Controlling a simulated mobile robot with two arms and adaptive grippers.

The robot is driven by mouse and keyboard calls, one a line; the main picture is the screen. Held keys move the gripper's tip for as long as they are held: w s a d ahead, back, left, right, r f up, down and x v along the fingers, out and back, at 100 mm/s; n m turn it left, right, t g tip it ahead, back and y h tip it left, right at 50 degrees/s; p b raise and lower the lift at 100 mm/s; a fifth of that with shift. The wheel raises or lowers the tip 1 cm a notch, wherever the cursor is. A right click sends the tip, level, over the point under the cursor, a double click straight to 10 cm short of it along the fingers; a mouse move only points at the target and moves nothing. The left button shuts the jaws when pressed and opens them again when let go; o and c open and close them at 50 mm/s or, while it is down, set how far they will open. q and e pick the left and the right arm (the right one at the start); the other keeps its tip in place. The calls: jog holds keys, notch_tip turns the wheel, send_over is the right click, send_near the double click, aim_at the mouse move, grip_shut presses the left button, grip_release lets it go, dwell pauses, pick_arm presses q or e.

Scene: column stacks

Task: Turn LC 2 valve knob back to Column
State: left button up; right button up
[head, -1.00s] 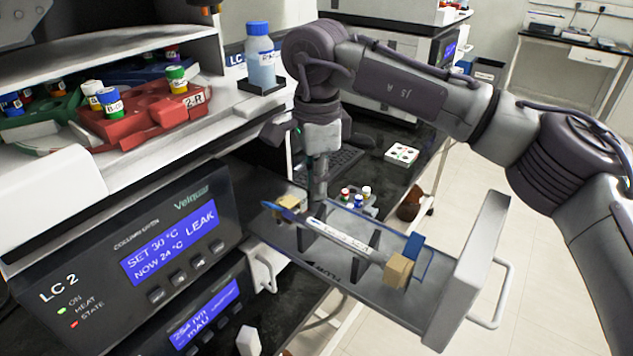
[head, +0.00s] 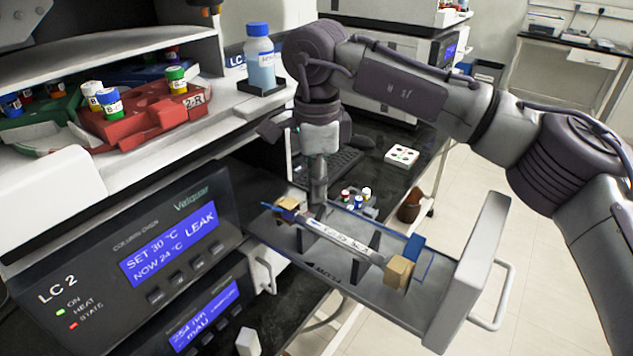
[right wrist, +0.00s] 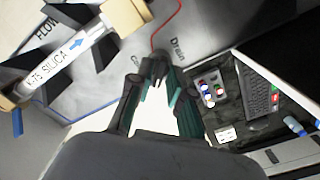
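The LC 2 unit (head: 100,265) is at lower left in the head view, its blue screen (head: 172,242) reading LEAK. Its drawer (head: 390,305) is pulled out and carries a silica column (head: 345,243) in a holder. In the right wrist view a dark valve knob (right wrist: 158,66) sits by a "Drain" label and a partly covered label starting "Co". My right gripper (right wrist: 155,82) has its fingertips on either side of this knob; whether they press on it is unclear. In the head view it (head: 318,190) points down behind the column. My left gripper is not in view.
The column (right wrist: 62,68) lies close beside my right gripper. A small rack of capped vials (head: 358,200) and a keyboard (head: 330,168) are on the bench behind. A blue-capped bottle (head: 260,62) and a red vial tray (head: 145,115) stand above LC 2. The right-hand floor is clear.

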jog(key=shift+o, duration=0.6)
jog(key=shift+r, duration=0.2)
notch_tip(320, 180, up, 12)
jog(key=shift+f, duration=0.2)
